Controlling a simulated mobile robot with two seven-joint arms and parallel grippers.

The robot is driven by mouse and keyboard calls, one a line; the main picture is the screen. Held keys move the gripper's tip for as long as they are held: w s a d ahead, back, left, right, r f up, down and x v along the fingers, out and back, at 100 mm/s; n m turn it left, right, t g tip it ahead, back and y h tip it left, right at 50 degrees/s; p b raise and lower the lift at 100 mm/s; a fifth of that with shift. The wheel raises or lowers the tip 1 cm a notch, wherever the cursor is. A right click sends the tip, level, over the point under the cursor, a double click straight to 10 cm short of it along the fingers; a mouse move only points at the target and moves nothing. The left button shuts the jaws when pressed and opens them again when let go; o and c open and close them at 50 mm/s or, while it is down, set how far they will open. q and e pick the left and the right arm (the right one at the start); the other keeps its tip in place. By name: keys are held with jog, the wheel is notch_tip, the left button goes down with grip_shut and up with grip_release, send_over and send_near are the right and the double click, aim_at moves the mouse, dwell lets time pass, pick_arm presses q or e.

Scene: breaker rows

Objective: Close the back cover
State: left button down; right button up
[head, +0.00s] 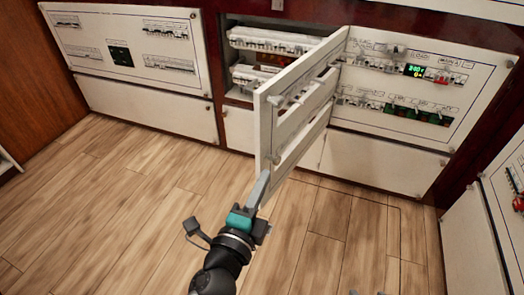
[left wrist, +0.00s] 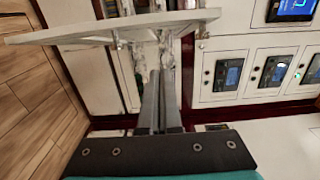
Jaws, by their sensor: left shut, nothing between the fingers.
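The back cover (head: 292,112) is a white panel with slots, standing open. Its right edge meets the panel wall and its free edge juts out towards me. Behind it is an open bay with breaker rows (head: 275,42). My left gripper (head: 262,180) is shut and empty, its fingertips at the lower free corner of the cover. In the left wrist view the cover (left wrist: 90,28) crosses the top, and the shut fingers (left wrist: 160,85) point up towards it; I cannot tell whether they touch. Small grey bits at the bottom edge may be my right gripper (head: 366,292).
A closed breaker panel (head: 122,48) is on the left and a panel with a green display (head: 415,75) on the right. White lower doors (head: 150,106) run beneath. Another cabinet (head: 490,220) stands at the right edge. The wooden floor (head: 120,200) is clear.

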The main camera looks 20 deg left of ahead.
aim_at(261, 145)
pick_arm(q)
jog(key=shift+w+a, duration=0.6)
jog(key=shift+w, duration=1.15)
jog(key=shift+w+a, duration=0.65)
jog(key=shift+w, duration=1.1)
jog(key=shift+w+a, duration=0.6)
jog(key=shift+w, duration=1.15)
pick_arm(e)
jog(key=shift+s+d+r+g, duration=0.2)
jog(key=shift+s+d+g, duration=0.2)
jog(key=shift+d, duration=0.1)
